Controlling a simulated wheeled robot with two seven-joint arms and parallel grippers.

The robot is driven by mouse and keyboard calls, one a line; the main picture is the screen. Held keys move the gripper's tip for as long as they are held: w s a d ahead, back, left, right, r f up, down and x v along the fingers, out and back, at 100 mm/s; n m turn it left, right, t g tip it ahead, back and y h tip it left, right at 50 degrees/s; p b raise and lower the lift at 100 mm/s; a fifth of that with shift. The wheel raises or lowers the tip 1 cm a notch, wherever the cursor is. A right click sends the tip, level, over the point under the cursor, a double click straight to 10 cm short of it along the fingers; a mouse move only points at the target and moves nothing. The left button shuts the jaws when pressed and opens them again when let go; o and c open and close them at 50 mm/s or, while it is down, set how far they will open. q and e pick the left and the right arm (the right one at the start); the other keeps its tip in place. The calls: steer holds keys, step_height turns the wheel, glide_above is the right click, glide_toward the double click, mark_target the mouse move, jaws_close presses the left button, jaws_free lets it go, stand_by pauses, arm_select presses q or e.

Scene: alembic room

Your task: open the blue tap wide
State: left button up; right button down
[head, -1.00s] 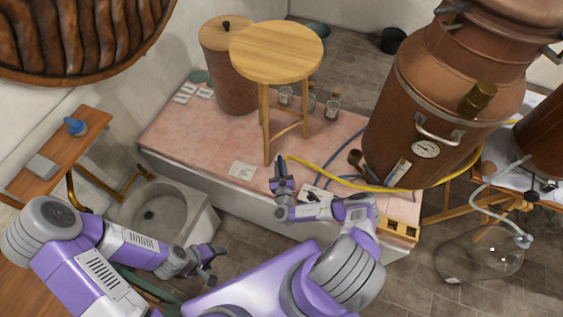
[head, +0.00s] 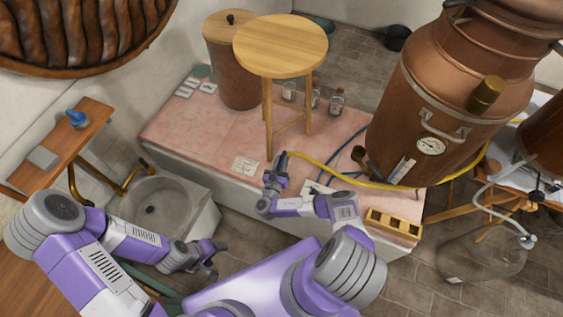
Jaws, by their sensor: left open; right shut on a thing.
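No tap with a clearly blue handle can be made out. My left gripper (head: 212,262) is open and empty, low in front of the sink's right side.
The pink slab (head: 185,128) carries a wooden stool (head: 280,45), several jars (head: 337,103) and a brown barrel (head: 236,75). A copper still (head: 405,110) stands at the right. A glass demijohn (head: 482,255) is on the floor.

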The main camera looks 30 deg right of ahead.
steer(key=shift+d, duration=0.15)
steer(key=c, duration=1)
jaws_free()
steer(key=shift+c, duration=0.2)
steer(key=shift+s+a, duration=0.25)
steer(key=shift+a, duration=0.1)
steer(key=b+v, duration=0.1)
steer(key=v, duration=0.5)
steer(key=shift+s+a, duration=0.25)
steer(key=shift+s, duration=0.05)
